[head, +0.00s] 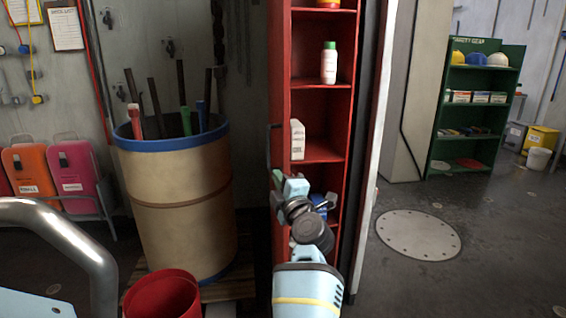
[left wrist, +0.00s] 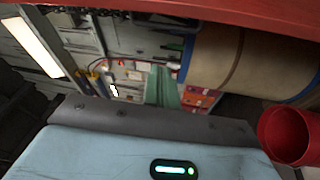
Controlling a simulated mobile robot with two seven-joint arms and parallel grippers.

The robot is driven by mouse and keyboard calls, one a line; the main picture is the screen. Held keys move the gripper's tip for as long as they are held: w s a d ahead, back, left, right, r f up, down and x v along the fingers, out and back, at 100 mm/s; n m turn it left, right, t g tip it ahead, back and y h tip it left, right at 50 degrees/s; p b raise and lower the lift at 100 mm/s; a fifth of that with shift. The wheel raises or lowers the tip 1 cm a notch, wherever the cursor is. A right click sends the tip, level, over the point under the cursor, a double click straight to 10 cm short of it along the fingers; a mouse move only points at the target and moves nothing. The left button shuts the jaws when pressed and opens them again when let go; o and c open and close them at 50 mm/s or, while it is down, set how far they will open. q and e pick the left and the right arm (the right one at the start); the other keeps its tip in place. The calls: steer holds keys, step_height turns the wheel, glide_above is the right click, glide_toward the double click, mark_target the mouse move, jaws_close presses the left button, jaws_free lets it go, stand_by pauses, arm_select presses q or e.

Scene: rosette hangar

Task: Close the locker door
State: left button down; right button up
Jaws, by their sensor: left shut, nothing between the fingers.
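The red locker (head: 322,70) stands open in the head view, with its shelves showing. Its door (head: 279,80) is a narrow red panel on the left side, seen almost edge-on, with a dark handle (head: 269,148) on its left face. My left gripper (head: 278,176) is shut and empty, low near the door panel and just below the handle. I cannot tell whether it touches the door. My left arm hides part of the lower shelves. In the left wrist view the green fingers (left wrist: 163,88) are together, and a red surface runs along the top. My right gripper is not in view.
A tan drum (head: 180,200) with a blue rim holds several tools left of the locker. A red bucket (head: 162,296) stands before it. A white bottle (head: 329,64) and a white carton (head: 297,140) are on the shelves. Open floor lies right, around a round floor plate (head: 418,235).

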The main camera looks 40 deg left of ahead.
arm_select(q)
steer(key=shift+w+a+r+n+g+h, duration=0.15)
steer(key=shift+w+n+g+h, duration=0.2)
steer(key=shift+n+g, duration=0.2)
steer(key=shift+w+d+r+n+g+h, duration=0.15)
steer(key=shift+w+n+g+h, duration=0.25)
steer(key=shift+n, duration=0.25)
steer(key=shift+a, duration=0.2)
steer(key=b, duration=0.1)
glide_toward(269, 155)
steer(key=x, duration=0.4)
steer(key=shift+a, duration=0.1)
steer(key=shift+w+d+r, duration=0.15)
steer(key=shift+w+d, duration=0.25)
steer(key=shift+w, duration=0.1)
